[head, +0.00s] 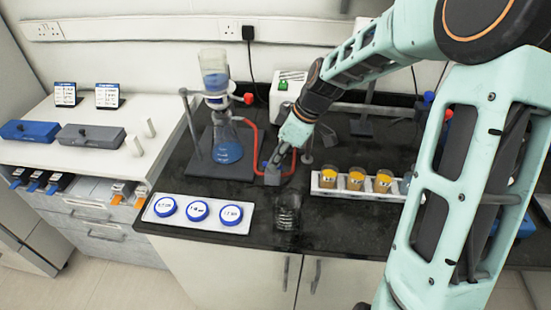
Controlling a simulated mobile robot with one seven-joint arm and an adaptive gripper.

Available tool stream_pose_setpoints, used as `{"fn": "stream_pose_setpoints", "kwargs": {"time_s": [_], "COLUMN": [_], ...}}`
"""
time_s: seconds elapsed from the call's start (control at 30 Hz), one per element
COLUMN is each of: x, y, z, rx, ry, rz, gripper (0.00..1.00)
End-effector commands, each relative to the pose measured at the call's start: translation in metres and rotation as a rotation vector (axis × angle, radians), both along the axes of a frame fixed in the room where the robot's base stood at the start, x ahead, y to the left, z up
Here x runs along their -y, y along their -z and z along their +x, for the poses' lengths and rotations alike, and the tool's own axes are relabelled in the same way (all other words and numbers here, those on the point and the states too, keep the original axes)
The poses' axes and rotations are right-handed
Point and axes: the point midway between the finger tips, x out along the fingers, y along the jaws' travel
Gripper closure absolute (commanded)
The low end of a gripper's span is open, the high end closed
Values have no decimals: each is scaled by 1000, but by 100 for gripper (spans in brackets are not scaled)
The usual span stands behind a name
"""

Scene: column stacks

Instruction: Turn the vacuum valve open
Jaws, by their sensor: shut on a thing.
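The vacuum valve (272,177) is a small grey block on the dark bench, in line with the red tubing (251,135). A bit of blue shows at its left side. My gripper (276,160) reaches down from the upper right and is shut at the top of the valve, on its handle. The fingers and hand hide most of the handle, so I cannot tell its angle. A filter flask (228,152) holding blue liquid, with a funnel (214,72) on top, stands left of the valve. A white pump box (287,92) stands behind my gripper.
A white rack (325,192) of amber-filled jars stands right of the valve. A clear glass beaker (287,212) is in front of it. A tray (177,225) with several blue-lidded dishes lies front left. A stand (190,115) rises beside the flask.

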Motion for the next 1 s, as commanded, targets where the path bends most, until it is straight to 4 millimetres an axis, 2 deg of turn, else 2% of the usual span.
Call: {"fn": "stream_pose_setpoints", "kwargs": {"time_s": [0.4,0.9,0.93,1.0], "x": [1,1,1,1], "y": [0,1,1,1], "z": [2,1,1,1], "rx": [0,-1,0,0], "ry": [-166,-184,-184,-184], "rz": [-2,-3,-3,-3], "gripper": [100,100,90,83]}}
